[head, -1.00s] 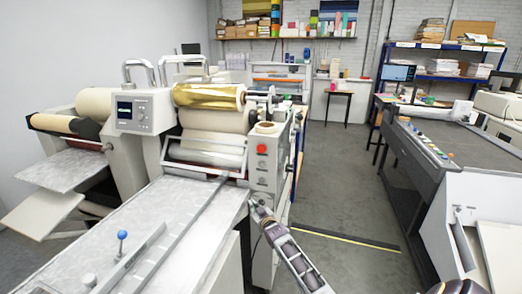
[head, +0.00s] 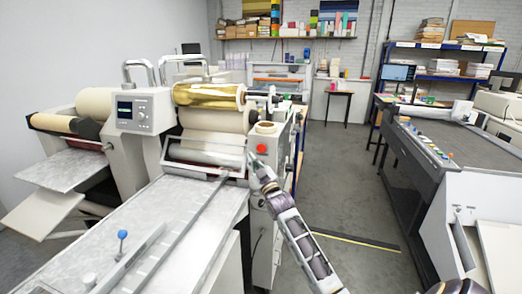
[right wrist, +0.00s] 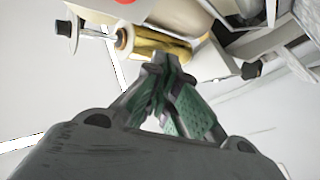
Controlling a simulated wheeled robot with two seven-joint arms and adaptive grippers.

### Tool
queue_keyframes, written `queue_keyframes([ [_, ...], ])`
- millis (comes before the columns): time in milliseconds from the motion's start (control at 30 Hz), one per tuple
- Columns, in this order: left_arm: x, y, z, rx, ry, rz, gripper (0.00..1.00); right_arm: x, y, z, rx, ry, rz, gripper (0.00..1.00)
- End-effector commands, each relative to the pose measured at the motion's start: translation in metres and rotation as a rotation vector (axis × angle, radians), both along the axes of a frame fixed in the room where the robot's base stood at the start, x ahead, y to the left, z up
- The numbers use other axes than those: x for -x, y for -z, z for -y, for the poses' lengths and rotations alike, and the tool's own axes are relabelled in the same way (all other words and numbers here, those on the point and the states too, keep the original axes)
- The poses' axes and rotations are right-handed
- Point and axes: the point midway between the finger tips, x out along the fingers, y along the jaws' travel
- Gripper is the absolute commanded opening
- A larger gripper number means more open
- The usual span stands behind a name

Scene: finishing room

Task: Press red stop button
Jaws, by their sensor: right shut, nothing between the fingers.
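The red stop button (head: 262,148) is a round red cap on the light grey side panel of the laminating machine (head: 279,148), with smaller controls below it. My right gripper (head: 253,160) is shut and empty, its tip in front of the panel just below and left of the button in the head view. I cannot tell whether it touches the panel. The right wrist view shows the closed fingertips (right wrist: 167,62) with green pads, and part of a red round shape (right wrist: 125,1) at the top edge. My left gripper is not in view.
The gold foil roll (head: 208,95) and cream roll sit left of the panel. A flat metal feed table (head: 150,215) extends toward me. The grey floor (head: 340,190) to the right is open, up to another long machine (head: 430,160).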

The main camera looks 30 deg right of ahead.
Motion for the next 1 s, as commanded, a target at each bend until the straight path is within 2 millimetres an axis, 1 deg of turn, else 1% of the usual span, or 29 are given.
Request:
queue_keyframes([
  [200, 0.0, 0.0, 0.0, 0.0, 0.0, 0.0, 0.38, 0.0, -0.001, 0.0, 0.057, 0.017, 0.0, 0.0],
  [667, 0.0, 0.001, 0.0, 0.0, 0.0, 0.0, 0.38, 0.0, -0.001, 0.0, 0.062, 0.018, -0.001, 0.0],
  [867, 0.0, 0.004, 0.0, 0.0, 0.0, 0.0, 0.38, -0.005, -0.001, 0.005, 0.063, 0.018, 0.0, 0.0],
  [1000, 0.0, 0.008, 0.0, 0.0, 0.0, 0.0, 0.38, -0.011, 0.0, 0.013, 0.064, 0.018, 0.0, 0.0],
])
